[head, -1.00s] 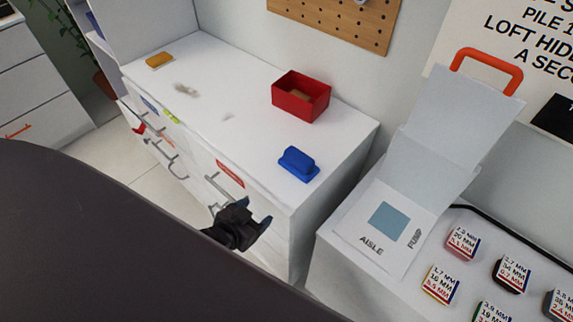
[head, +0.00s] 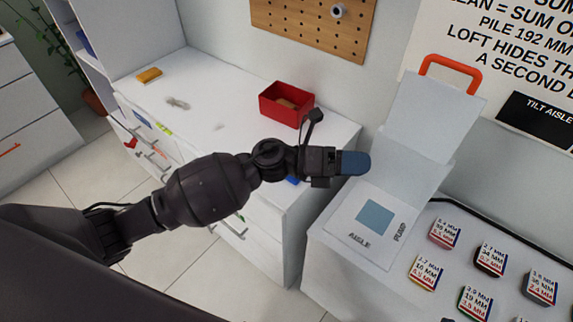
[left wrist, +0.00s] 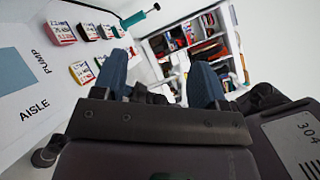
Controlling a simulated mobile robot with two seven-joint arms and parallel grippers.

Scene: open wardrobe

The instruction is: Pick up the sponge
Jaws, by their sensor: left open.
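An orange-yellow block (head: 149,75) that looks like a sponge lies at the far left end of the white cabinet top. My left gripper (head: 356,163) is raised in front of the cabinet's right end, pointing right, far from the orange-yellow block. In the left wrist view, its two blue fingers (left wrist: 158,82) stand apart with nothing held between them. A blue object (head: 293,180) on the cabinet is mostly hidden behind my left arm. My right gripper is not in view.
A white panel box with an orange handle (head: 457,68) stands right of the cabinet. Several small labelled blocks (head: 445,233) sit on the right-hand surface. A small greyish object (head: 177,102) lies on the cabinet top, whose left-middle part is mostly clear. Drawer handles stick out in front.

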